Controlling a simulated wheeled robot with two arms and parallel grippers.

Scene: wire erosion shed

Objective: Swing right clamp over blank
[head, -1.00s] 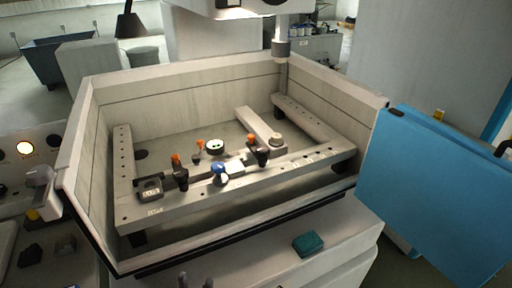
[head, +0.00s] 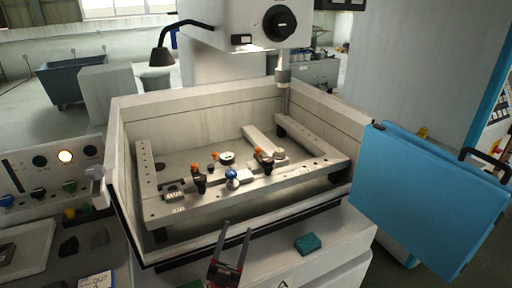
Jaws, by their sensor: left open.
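The right clamp (head: 264,163), dark with an orange top, stands on the front rail of the work frame inside the machine tank. A small pale block that looks like the blank (head: 246,174) lies just left of it; whether the clamp's arm reaches over it is too small to tell. A similar left clamp (head: 199,182) stands further left on the rail. A blue-topped knob (head: 232,176) sits between the clamps. My left gripper (head: 235,229) is open and empty in front of the tank, fingers pointing up toward the rail. My right gripper is not in view.
The pale tank wall (head: 125,190) surrounds the frame (head: 300,172). The machine head with its nozzle (head: 283,76) hangs above the back. A blue door (head: 430,200) stands open at right. A teal block (head: 307,243) lies on the front ledge. A control panel (head: 50,175) is at left.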

